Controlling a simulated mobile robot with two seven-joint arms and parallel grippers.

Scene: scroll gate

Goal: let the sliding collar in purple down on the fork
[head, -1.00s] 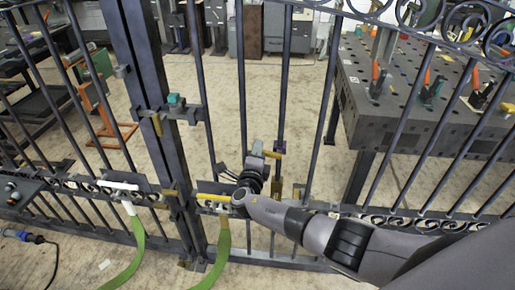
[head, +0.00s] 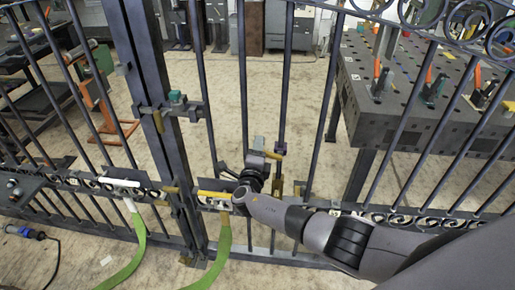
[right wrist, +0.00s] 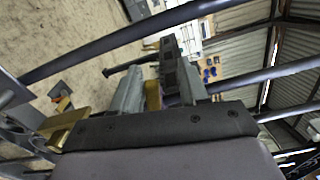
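The purple sliding collar (head: 281,148) is on an upright bar of the gate, mostly hidden behind my right gripper. A brass grip (head: 273,155) sticks out beside it. The brass fork (head: 278,187) sits lower on the same bar, with a visible gap between it and the collar. My right gripper (head: 257,158) is at the collar's height. In the right wrist view its fingers (right wrist: 155,88) stand on both sides of the brass grip (right wrist: 153,96) and look closed on it. A little purple (right wrist: 173,100) shows beside it. My left gripper is not in view.
The gate's dark bars (head: 243,90) and scrollwork rail (head: 430,222) surround my right arm. A yellow handle (head: 212,194) and a green strap (head: 219,258) are left of the gripper. A heavy perforated table (head: 420,125) stands behind the gate at right.

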